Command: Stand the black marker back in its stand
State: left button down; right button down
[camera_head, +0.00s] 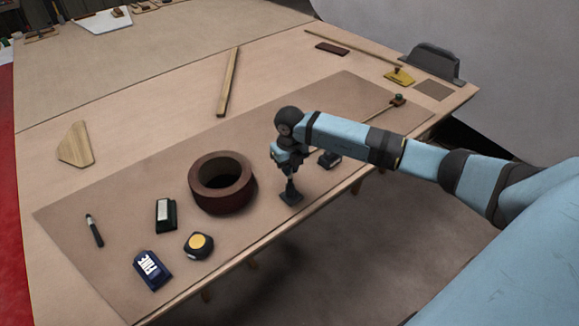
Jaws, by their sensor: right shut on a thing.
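My right gripper (289,175) points down over the near right part of the brown mat. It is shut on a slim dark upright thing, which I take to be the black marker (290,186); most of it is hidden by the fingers. Directly below is the small dark square stand (291,198), on the mat near its front edge. The marker's lower end meets the stand in the picture; I cannot tell how deep it sits. My left gripper is out of view.
On the mat (130,208), a dark red ring (222,182) stands just left of the gripper and a small dark block (329,159) just right. A tape measure (198,245), blue box (152,270), black-and-white block (166,215) and pen-like tool (94,231) lie farther left.

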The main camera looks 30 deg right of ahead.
jog(key=shift+f, duration=0.2)
dwell(0.3)
jog(key=c, duration=1.1)
grip_release()
jog(key=shift+r, duration=0.2)
notch_tip(320, 180, up, 13)
jog(key=shift+s+r+b, duration=0.1)
jog(key=shift+r+b, duration=0.1)
jog(key=shift+b, duration=0.3)
